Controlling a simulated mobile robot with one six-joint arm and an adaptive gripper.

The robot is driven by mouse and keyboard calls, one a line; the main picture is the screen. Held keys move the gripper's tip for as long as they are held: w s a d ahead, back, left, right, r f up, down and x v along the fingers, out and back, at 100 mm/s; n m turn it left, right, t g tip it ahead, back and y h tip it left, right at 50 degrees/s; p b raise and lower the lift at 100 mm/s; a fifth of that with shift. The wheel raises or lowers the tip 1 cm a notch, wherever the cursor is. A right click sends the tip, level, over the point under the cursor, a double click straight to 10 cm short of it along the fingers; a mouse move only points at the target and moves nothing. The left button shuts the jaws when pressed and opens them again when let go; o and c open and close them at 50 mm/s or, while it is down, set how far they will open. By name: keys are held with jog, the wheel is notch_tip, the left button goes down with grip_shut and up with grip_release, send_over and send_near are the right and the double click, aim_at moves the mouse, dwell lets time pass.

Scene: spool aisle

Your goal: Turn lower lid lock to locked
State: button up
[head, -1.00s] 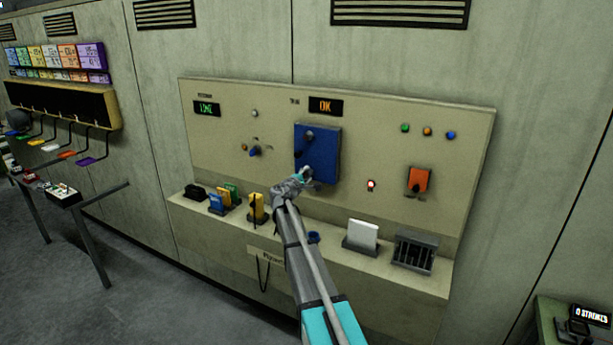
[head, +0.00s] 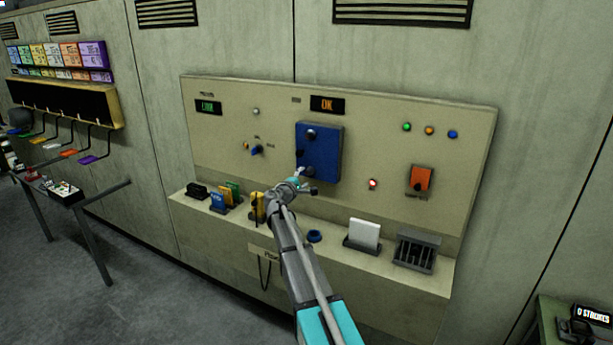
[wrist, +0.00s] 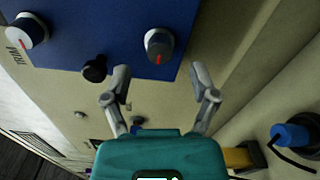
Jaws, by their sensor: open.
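The blue lid (head: 323,152) is on the beige wall panel. It fills the top of the wrist view (wrist: 120,22). The lower lid lock (wrist: 158,45) is a round grey knob with a red mark, near the lid's lower end. The upper lock (wrist: 25,30) is a similar knob, and a black knob (wrist: 95,70) sits at the lid's edge between them. My gripper (wrist: 158,74) is open and empty. Its fingertips are spread to either side of the lower lock's line, short of the knob. In the head view my gripper (head: 306,180) is by the lid's lower left corner and partly hides the lock.
Below the panel a ledge holds a yellow block (head: 257,206), a blue ring (head: 314,236), a white block (head: 364,235) and a slotted grey box (head: 416,250). An orange switch (head: 421,181) is right of the lid. A small blue knob (head: 257,149) is left of it.

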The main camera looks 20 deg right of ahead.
jog(key=v, duration=0.8)
jog(key=shift+w, duration=0.1)
jog(key=s+a+f+m+g+y, duration=0.5)
jog(key=s+f, duration=0.3)
jog(key=s, duration=0.5)
jog(key=s+a+f+m+g+y, duration=0.45)
jog(key=s+f, duration=0.45)
jog(key=s, duration=0.4)
jog(key=s+a+f+g+y, duration=0.1)
jog(key=s+a+y, duration=0.3)
jog(key=s+a, duration=0.4)
jog(key=shift+a+f+m+g, duration=0.3)
jog(key=shift+a+m+g, duration=0.05)
jog(key=shift+a+g, duration=0.1)
jog(key=shift+y, duration=0.25)
